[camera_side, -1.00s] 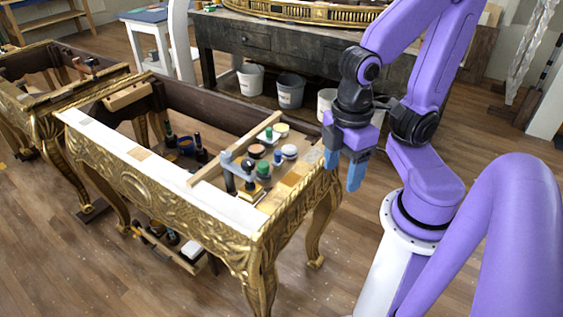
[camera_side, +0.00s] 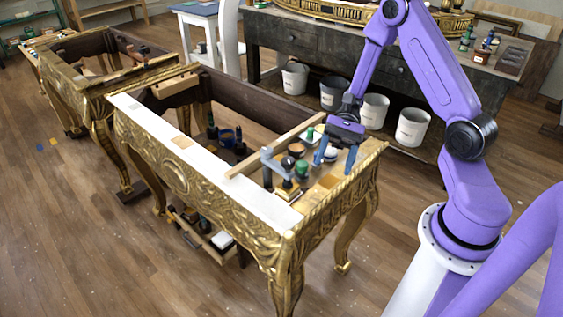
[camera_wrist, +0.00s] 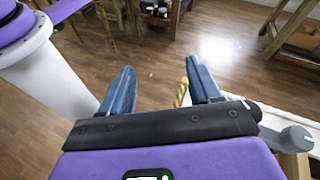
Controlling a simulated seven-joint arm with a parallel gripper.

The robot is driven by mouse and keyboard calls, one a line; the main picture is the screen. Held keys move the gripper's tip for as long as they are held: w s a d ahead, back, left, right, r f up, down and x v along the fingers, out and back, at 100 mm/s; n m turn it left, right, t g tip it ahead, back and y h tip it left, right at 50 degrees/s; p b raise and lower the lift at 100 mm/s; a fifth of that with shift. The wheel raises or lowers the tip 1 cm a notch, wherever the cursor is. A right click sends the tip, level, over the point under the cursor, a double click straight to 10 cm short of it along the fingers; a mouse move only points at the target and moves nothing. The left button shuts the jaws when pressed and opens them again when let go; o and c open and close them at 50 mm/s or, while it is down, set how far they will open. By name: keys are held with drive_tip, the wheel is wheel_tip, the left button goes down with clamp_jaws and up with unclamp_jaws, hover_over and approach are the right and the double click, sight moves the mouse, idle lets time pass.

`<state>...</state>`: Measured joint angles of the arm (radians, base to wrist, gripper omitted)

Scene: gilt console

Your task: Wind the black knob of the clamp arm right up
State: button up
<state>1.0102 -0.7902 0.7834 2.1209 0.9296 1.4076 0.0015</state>
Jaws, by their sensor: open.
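The clamp arm (camera_side: 272,161) is a grey-blue bar on an upright at the near right end of the gilt console (camera_side: 180,158). A black knob (camera_side: 288,162) stands at the bar's end, above a small yellow block. My gripper (camera_side: 335,158) points down over the console's right end, to the right of the knob and apart from it. Its two blue fingers are spread and empty, also in the wrist view (camera_wrist: 162,88). In the wrist view a grey bar with a round end (camera_wrist: 290,136) shows at the lower right; I cannot tell if it is the clamp arm.
A green-topped jar (camera_side: 302,170) stands between the knob and my gripper. Other small pots and a wooden batten (camera_side: 270,148) crowd this end. Dark bottles (camera_side: 238,142) stand inside the frame. Buckets (camera_side: 374,112) stand behind, under a dark bench.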

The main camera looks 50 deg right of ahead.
sight(288, 162)
drive_tip(key=w+d+f+m+t+y, duration=0.2)
drive_tip(key=w+d+m+t, duration=0.1)
drive_tip(key=d+m+t, duration=0.25)
drive_tip(key=w+d+f+m+t+y, duration=0.1)
drive_tip(key=w+d+f+m+t, duration=0.2)
drive_tip(key=d+m+t, duration=0.25)
drive_tip(key=shift+n, duration=0.3)
drive_tip(key=x, duration=1.1)
drive_tip(key=r+x, duration=0.1)
drive_tip(key=x, duration=0.5)
drive_tip(key=shift+w+a, duration=0.15)
drive_tip(key=shift+w, duration=0.15)
drive_tip(key=c, duration=1)
